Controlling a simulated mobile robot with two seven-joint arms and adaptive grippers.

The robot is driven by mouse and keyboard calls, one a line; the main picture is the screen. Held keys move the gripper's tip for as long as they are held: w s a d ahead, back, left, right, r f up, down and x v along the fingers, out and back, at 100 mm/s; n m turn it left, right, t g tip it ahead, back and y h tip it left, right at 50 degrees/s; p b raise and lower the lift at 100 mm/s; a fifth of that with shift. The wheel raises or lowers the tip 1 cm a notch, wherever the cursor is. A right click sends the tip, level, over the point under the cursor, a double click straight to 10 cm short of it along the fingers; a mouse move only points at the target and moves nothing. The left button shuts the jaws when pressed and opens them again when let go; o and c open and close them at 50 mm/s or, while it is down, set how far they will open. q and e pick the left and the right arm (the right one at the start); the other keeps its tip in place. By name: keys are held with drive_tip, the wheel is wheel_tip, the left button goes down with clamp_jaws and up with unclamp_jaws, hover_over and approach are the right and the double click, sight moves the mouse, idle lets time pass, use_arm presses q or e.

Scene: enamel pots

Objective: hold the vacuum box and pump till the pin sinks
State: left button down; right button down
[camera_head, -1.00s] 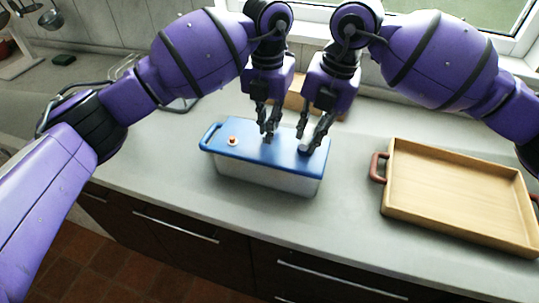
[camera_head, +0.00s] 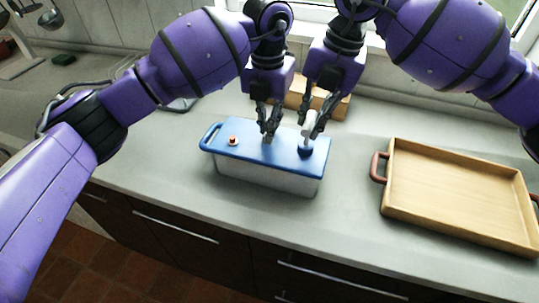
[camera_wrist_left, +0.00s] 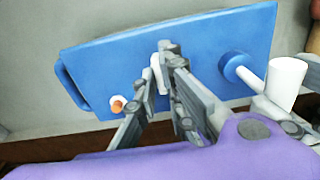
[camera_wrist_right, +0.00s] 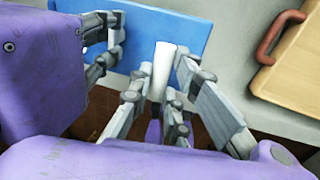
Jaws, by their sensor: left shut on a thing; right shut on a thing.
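The vacuum box (camera_head: 245,156) has a blue lid and a pale body and stands on the counter. The pin (camera_head: 233,141) is orange-red and stands up from a pale collar at the lid's left; it also shows in the left wrist view (camera_wrist_left: 118,104). My left gripper (camera_head: 268,132) is shut on a small pale grip on the lid's middle, mostly hidden by the fingers. My right gripper (camera_head: 315,127) is shut on the white pump handle (camera_wrist_right: 162,68), which is raised above the round blue pump base (camera_head: 305,152) at the lid's right.
A wooden tray (camera_head: 455,232) with red-brown handles lies to the right, apart from the box. A tan block or box (camera_head: 335,108) stands behind my right gripper, near the wall. The counter in front of the box is clear to its front edge.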

drive_tip(key=shift+r, duration=0.35)
drive_tip(key=shift+f, duration=2.45)
drive_tip(key=c, duration=0.8)
unclamp_jaws()
drive_tip(key=shift+o, duration=0.2)
drive_tip(key=shift+r, duration=0.1)
drive_tip(key=shift+s+d+r, duration=0.1)
drive_tip(key=shift+d+r, duration=0.1)
drive_tip(key=shift+r, duration=0.95)
drive_tip(key=shift+s+d+r, duration=0.1)
drive_tip(key=shift+d+r, duration=0.15)
drive_tip(key=shift+r, duration=0.9)
drive_tip(key=shift+s+d+r, duration=0.1)
drive_tip(key=shift+d+r, duration=0.1)
drive_tip(key=shift+r, duration=0.95)
